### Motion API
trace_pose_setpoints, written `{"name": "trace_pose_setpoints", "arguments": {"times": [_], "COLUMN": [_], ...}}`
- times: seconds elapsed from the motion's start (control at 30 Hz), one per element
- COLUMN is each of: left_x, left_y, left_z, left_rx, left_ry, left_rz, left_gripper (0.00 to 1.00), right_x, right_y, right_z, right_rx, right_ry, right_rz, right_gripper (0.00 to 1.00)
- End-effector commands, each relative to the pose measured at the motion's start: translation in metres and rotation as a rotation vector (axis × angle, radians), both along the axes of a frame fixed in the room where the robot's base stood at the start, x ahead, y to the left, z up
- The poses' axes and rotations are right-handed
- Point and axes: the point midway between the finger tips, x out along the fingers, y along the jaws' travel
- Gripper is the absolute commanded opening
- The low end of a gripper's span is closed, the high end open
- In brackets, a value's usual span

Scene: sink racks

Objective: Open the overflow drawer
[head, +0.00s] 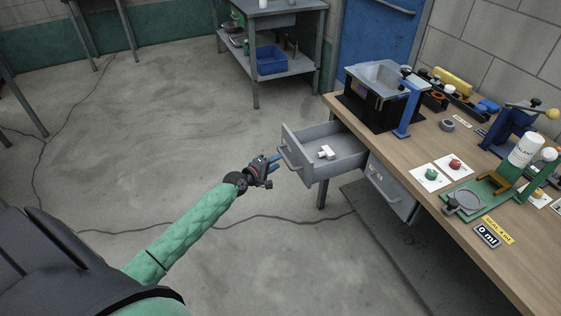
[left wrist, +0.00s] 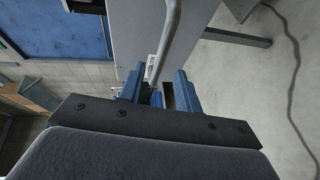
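A grey drawer (head: 335,160) under the workbench is pulled well out, with small white pieces (head: 326,152) inside. Its bar handle (head: 288,160) is on the front face. My left gripper (head: 272,162) is right at this handle, on its outer side. In the left wrist view the handle (left wrist: 168,45) runs down toward the space between the two blue fingers (left wrist: 158,90). The fingers stand apart, with a gap beside the bar; contact is not clear. A small label on the drawer front is too small to read. My right gripper is out of view.
A second grey drawer (head: 391,188) beside it is closed. The workbench (head: 400,150) holds a black box (head: 380,98), red and green knobs on white cards, and a green stand. A cable (head: 270,217) lies on the floor. The floor left of the drawer is free.

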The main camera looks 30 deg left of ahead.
Motion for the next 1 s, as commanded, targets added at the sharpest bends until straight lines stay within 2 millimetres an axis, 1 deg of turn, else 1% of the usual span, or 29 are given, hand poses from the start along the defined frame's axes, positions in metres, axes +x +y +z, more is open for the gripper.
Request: {"name": "trace_pose_setpoints", "arguments": {"times": [0.1, 0.3, 0.4, 0.83, 1.0], "left_x": [-0.012, -0.020, -0.021, -0.021, -0.021], "left_y": [0.003, 0.006, 0.006, 0.006, 0.005], "left_z": [0.001, 0.004, 0.004, 0.004, 0.003], "left_rx": [0.000, 0.000, 0.000, 0.000, 0.045], "left_ry": [0.000, 0.000, 0.000, 0.000, -0.008], "left_rz": [0.000, 0.000, 0.000, 0.000, -0.012], "left_gripper": [0.34, 0.34, 0.34, 0.34, 0.34], "right_x": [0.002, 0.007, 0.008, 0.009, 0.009], "right_y": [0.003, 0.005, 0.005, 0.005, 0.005], "right_z": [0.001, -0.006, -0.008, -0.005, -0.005], "right_rx": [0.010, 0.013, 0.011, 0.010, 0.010], "right_ry": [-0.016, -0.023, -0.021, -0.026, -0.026], "right_rz": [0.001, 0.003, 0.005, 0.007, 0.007], "right_gripper": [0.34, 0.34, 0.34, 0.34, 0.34]}}
